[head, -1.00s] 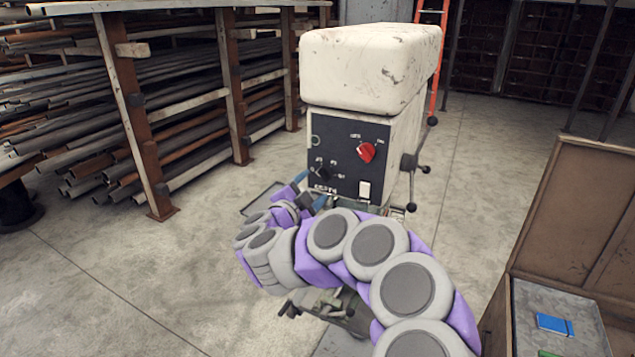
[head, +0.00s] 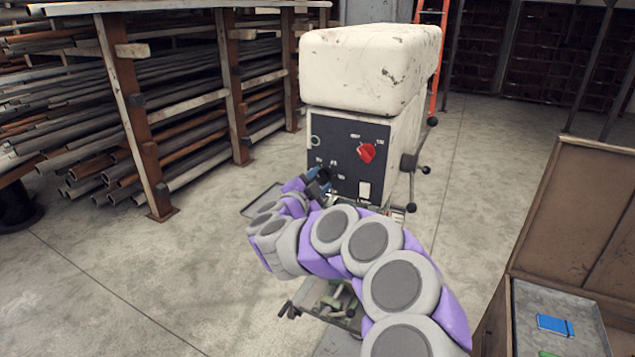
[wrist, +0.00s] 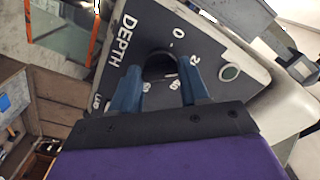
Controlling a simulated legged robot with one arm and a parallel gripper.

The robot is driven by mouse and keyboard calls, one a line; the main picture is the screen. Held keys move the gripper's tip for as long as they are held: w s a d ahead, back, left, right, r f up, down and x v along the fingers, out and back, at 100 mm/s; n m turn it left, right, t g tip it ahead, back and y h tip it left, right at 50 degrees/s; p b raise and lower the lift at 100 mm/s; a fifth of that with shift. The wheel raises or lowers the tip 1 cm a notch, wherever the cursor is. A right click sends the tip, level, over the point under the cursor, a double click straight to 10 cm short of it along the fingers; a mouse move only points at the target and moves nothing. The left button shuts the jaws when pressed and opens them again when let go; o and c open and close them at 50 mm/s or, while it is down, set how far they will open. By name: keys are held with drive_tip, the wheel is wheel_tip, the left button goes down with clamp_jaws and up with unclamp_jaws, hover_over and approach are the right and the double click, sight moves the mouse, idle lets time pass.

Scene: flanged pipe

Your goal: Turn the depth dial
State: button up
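The depth dial (wrist: 159,66) is a dark round knob on the black panel, beside the white DEPTH lettering and a ring of numbers. In the wrist view my gripper (wrist: 161,76) has its two blue fingers apart, one on each side of the dial. I cannot tell whether they touch it. In the head view my gripper (head: 318,180) is at the lower left of the panel (head: 345,150) and hides most of the dial. The panel is on the front of a white drill-press-like machine (head: 365,70).
A red knob (head: 366,152) and a white switch (head: 364,190) are on the panel near my arm. A lever handle (head: 425,170) sticks out at the machine's right.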

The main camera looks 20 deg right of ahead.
drive_tip(key=c, duration=0.5)
drive_tip(key=shift+m+b, duration=0.55)
drive_tip(key=shift+m, duration=0.35)
drive_tip(key=shift+f, duration=0.1)
drive_tip(key=o, duration=1)
drive_tip(key=shift+o, duration=0.2)
drive_tip(key=v, duration=1.7)
drive_tip(key=shift+a, duration=0.25)
